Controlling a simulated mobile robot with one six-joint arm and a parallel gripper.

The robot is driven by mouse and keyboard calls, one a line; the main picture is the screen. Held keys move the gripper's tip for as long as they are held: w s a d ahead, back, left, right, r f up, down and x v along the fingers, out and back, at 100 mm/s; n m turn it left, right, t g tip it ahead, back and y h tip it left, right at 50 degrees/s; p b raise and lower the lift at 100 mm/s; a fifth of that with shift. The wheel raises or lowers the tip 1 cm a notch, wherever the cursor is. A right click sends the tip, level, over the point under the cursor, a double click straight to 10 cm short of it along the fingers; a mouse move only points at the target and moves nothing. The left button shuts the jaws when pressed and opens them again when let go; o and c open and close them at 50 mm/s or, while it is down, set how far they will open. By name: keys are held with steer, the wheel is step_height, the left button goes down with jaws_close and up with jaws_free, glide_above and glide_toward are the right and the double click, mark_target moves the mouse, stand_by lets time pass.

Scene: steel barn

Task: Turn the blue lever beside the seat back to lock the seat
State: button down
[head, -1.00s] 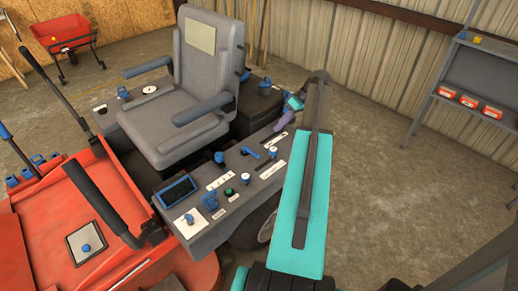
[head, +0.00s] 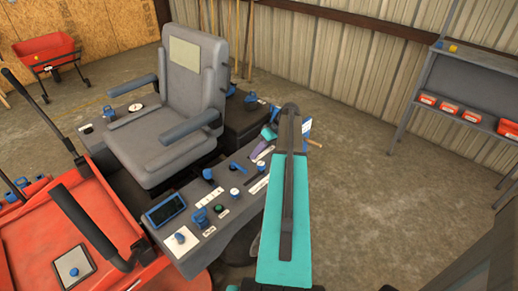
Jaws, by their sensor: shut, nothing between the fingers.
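The grey seat (head: 192,90) with a tall back and two armrests stands on the machine. A small blue lever (head: 231,90) shows at the right side of the seat back, low down and partly hidden by it. My arm hides part of the console's right end.
The console (head: 222,190) carries several blue knobs and levers and a dark screen (head: 166,209). A blue knob (head: 251,100) sits behind the seat's right side. A red cart (head: 45,50) and a grey shelf (head: 450,95) stand farther off. The floor on the right is clear.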

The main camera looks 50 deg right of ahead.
steer(key=shift+w+a+f+p, duration=0.1)
steer(key=shift+a+f+p, duration=0.15)
steer(key=shift+a, duration=0.5)
steer(key=shift+w+a+f+p, duration=0.15)
steer(key=shift+a+f, duration=0.15)
steer(key=shift+a, duration=0.4)
steer(key=shift+w+a+f+p, duration=0.15)
steer(key=shift+a+f, duration=0.15)
steer(key=shift+a, duration=0.45)
steer(key=shift+s+a, duration=0.15)
steer(key=shift+a, duration=0.35)
steer(key=shift+d, duration=0.45)
